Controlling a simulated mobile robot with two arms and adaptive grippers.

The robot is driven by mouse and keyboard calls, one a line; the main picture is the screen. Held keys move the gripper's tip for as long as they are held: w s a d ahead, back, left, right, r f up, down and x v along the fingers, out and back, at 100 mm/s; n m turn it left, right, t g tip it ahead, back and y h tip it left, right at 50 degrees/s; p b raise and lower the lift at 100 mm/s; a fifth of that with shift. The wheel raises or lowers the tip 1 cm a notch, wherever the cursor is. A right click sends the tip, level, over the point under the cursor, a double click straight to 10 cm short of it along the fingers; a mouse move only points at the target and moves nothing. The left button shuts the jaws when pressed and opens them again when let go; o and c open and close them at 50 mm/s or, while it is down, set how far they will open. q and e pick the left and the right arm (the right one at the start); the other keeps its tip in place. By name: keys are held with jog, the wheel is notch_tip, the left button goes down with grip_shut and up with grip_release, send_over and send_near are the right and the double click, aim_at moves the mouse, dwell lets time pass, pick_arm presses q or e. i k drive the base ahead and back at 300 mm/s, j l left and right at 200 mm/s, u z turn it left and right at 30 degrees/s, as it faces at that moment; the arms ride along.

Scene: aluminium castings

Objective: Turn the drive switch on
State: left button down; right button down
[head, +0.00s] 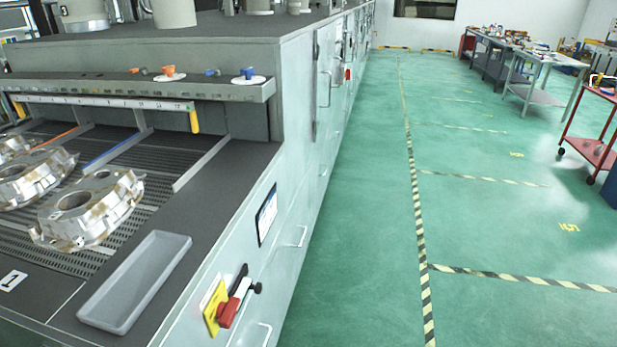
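On the front panel of the grey machine a yellow plate (214,304) carries what looks like the drive switch (230,310). The switch has a red part low down, a pale lever and black end pieces above and to the right. It is small here, so I cannot tell whether it stands on or off. Neither of my grippers shows in the head view, and nothing touches the switch.
A grey tray (137,280) lies empty on the machine top, beside several metal castings (92,209). Handles (300,236) stick out from the panel. The green floor (350,250) to the right is clear.

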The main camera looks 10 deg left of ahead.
aim_at(226, 312)
jog(key=i+u, duration=0.1)
jog(key=u, duration=1.2)
jog(key=i+l+u, duration=0.1)
jog(key=l+u, duration=1.1)
jog(key=k+l+u, duration=0.1)
jog(key=l+u, duration=0.3)
jog(key=l, duration=0.1)
